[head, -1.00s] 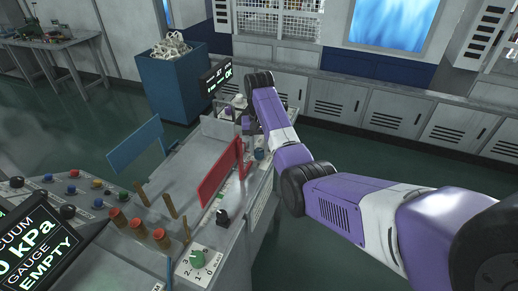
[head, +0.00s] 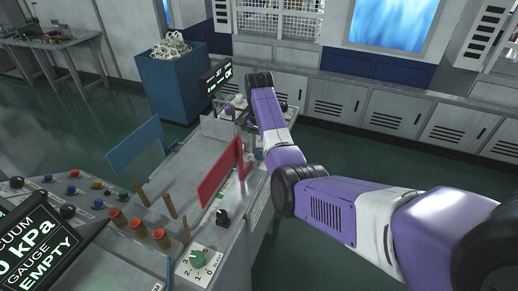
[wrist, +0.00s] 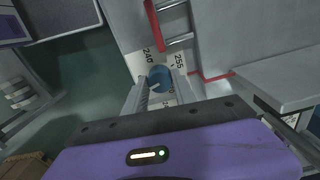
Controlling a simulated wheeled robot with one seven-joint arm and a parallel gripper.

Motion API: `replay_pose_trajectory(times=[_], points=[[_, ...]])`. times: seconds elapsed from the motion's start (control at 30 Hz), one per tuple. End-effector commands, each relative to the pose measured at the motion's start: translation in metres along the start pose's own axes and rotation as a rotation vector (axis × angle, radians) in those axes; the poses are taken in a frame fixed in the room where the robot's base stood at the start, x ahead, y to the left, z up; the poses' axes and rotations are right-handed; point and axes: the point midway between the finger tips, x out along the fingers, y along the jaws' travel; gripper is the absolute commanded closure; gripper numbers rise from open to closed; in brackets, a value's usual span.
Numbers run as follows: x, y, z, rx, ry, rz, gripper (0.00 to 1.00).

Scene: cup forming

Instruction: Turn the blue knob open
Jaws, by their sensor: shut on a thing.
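The blue knob (wrist: 159,77) shows in the wrist view on a pale dial plate with printed numbers such as 240 and 255. A pale pointer mark shows on it. My gripper (wrist: 161,84) has one finger on each side of the knob and is shut on it. In the head view my purple and white arm reaches over the right side of the machine, and the gripper's hold on the knob cannot be made out there.
A red panel (head: 220,173) stands upright on the machine beside my arm, and a blue panel (head: 135,146) stands further left. A green knob (head: 198,258) and a black knob (head: 222,217) sit nearer. Open floor lies right of the machine.

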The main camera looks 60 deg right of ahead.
Motion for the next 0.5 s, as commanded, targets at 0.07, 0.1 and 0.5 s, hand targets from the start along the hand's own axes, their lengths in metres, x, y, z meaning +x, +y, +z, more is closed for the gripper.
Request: replay_pose_trajectory(times=[0.07, 0.1, 0.5], points=[[-0.0032, -0.0010, -0.0014, 0.004, 0.004, -0.004, 1.00], [-0.0032, -0.0010, -0.0013, 0.004, 0.004, -0.004, 1.00], [-0.0024, -0.0008, -0.0010, 0.003, 0.003, -0.003, 0.46]])
